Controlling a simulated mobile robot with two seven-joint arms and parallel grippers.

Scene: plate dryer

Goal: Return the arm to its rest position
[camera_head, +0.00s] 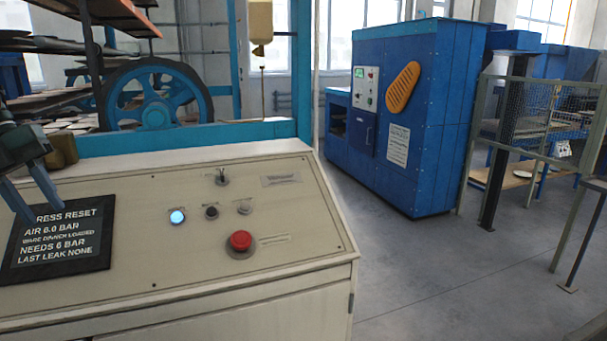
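My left gripper (44,214) comes in at the left edge, over the left end of a cream control console (150,185). Its two blue fingers are spread apart with nothing visible between them, pointing down towards a dark sign. The fingers cover the sign's upper left corner. The arm behind the gripper is mostly cut off by the picture edge. My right gripper is not in view.
The console carries a dark text sign (58,246), a lit button (177,216), a black knob (211,212) and a red mushroom button (240,240). A blue machine (430,130) stands behind, right of centre. A mesh fence (525,110) is at right. Grey floor (450,270) is clear between.

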